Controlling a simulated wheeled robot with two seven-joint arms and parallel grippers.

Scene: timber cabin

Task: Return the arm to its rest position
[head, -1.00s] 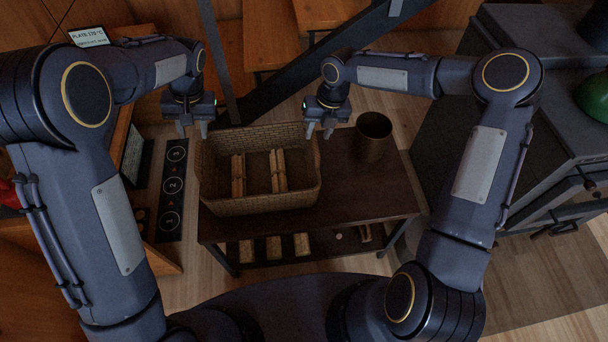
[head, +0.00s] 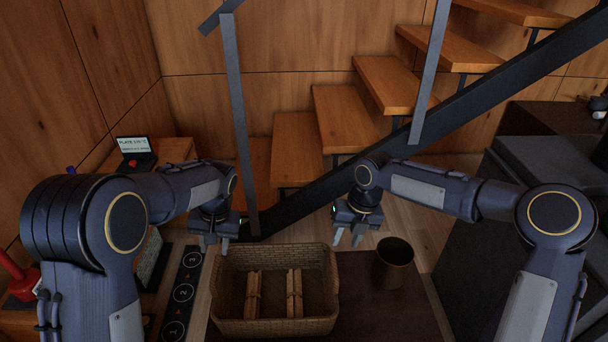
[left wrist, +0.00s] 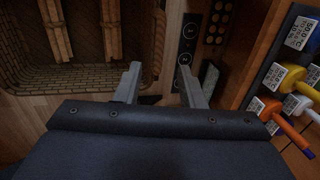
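My left gripper (head: 215,245) hangs just beyond the back left corner of a wicker basket (head: 272,327) in the head view. In the left wrist view its two fingers (left wrist: 160,88) are spread apart with nothing between them. My right gripper (head: 348,238) hangs near the basket's back right corner, its fingers apart and empty.
A brown metal pot (head: 394,264) stands right of the basket. A numbered panel (head: 183,292) lies to the left. A staircase with a dark beam (head: 480,85) rises behind. A dark stove (head: 475,250) stands at the right. Coloured-handled tools (left wrist: 290,95) hang in the left wrist view.

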